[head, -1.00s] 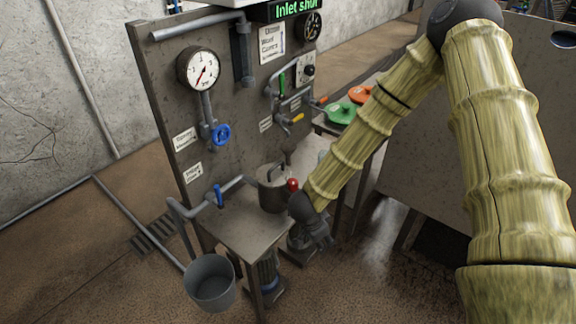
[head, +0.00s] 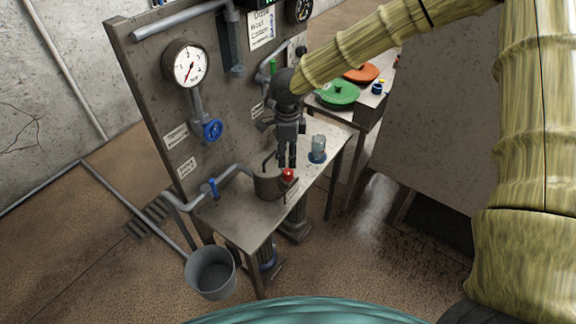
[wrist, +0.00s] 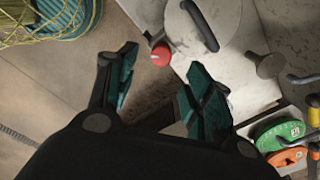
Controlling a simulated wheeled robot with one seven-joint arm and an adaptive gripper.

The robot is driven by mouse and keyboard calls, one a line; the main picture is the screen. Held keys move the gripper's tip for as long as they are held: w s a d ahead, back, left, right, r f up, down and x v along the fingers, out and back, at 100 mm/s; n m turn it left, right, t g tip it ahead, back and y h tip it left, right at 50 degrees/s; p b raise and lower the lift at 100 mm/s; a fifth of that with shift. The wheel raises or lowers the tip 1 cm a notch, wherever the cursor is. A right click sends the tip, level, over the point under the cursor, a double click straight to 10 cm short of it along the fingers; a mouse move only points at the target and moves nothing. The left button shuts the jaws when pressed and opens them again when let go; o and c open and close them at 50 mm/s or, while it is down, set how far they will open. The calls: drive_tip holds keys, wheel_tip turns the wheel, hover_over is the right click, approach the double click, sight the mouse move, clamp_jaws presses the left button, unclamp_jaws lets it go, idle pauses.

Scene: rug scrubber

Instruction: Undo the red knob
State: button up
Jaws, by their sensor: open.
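The red knob (head: 288,174) sits at the front right side of a grey metal pot (head: 265,186) on the metal table. In the wrist view the red knob (wrist: 161,54) shows just beyond and between the open fingertips, beside the round pot lid (wrist: 180,25) with its dark curved handle. My gripper (head: 287,163) points down just above the knob in the head view. My gripper (wrist: 163,76) is open with nothing between its teal-padded fingers. I cannot tell any contact with the knob.
A glass jar (head: 318,150) stands on the table right of my gripper. A panel (head: 150,95) with a gauge (head: 187,64) and a blue valve (head: 212,130) rises behind. Green (head: 338,93) and orange (head: 361,73) lids lie back right.

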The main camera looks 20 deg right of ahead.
sight(288, 171)
wheel_tip(288, 171, down, 8)
drive_tip(key=shift+w+d+r+p, duration=0.15)
drive_tip(key=shift+r+p, duration=0.1)
drive_tip(key=shift+p, duration=0.45)
drive_tip(key=shift+c, duration=0.2)
drive_tip(key=c, duration=1)
